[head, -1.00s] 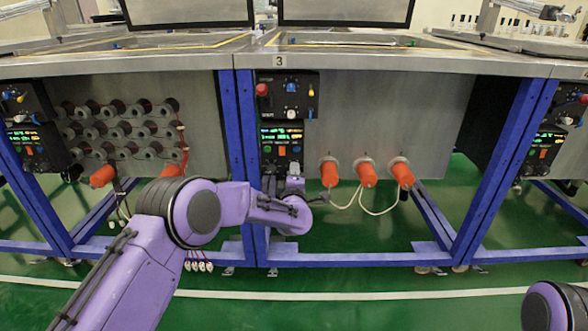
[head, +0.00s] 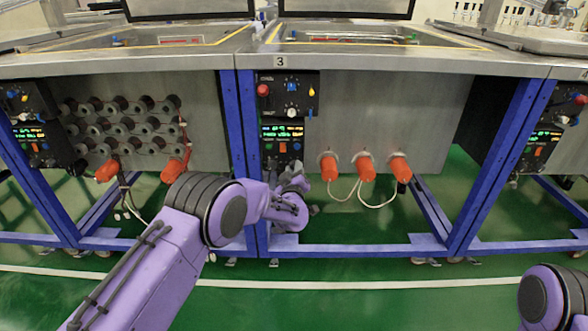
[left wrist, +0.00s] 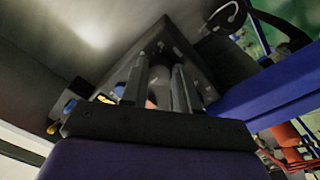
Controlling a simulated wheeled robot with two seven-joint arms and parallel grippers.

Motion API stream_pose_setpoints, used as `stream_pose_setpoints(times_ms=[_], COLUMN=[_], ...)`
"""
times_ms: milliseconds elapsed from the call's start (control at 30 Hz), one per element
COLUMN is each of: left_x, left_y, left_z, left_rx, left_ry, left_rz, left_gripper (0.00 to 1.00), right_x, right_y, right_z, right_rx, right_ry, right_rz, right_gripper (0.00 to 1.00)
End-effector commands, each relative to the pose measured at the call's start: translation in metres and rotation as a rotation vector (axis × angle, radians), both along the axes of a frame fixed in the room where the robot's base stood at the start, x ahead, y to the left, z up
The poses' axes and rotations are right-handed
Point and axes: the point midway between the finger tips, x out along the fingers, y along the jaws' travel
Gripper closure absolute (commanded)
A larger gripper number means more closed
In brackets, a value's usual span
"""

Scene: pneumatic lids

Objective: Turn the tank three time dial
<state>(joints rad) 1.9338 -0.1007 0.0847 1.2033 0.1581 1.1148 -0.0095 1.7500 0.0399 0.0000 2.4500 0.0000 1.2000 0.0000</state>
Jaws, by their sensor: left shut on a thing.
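The tank three control box hangs on the blue post below the "3" label, with an upper panel (head: 287,97) and a lower panel with a lit green display (head: 282,131). My left gripper (head: 292,170) is at the bottom of the lower panel in the head view. In the left wrist view its two fingers (left wrist: 168,72) reach up to the dark panel and are shut on the time dial, which is mostly hidden between them. My right gripper is out of view; only part of that arm shows at the lower right.
Several orange cylinders (head: 366,171) with white cables hang under the tank, right of the panel. The blue frame post (head: 246,140) stands just left of the panel. The green floor (head: 340,225) in front is clear.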

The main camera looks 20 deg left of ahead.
Motion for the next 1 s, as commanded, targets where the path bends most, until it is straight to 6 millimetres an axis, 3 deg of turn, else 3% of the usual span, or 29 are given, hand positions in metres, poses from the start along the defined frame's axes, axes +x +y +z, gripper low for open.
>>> stream_pose_setpoints(times_ms=[700,733,800,1000], left_x=[-0.0004,-0.0003,-0.0003,-0.0001], left_y=[-0.0004,-0.0005,-0.0005,-0.0002], left_z=[-0.0013,-0.0014,-0.0012,-0.0005], left_rx=[0.073,0.073,0.072,0.072], left_ry=[0.023,0.023,0.023,0.022], left_rz=[-0.001,-0.001,-0.001,-0.001], left_gripper=[1.0,0.67,0.45,0.45], right_x=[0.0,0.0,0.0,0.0], right_y=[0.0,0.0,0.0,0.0], right_z=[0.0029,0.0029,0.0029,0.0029], right_rx=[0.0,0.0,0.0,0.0], right_ry=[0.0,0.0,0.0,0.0], right_rz=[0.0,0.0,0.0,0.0], right_gripper=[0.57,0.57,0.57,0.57])
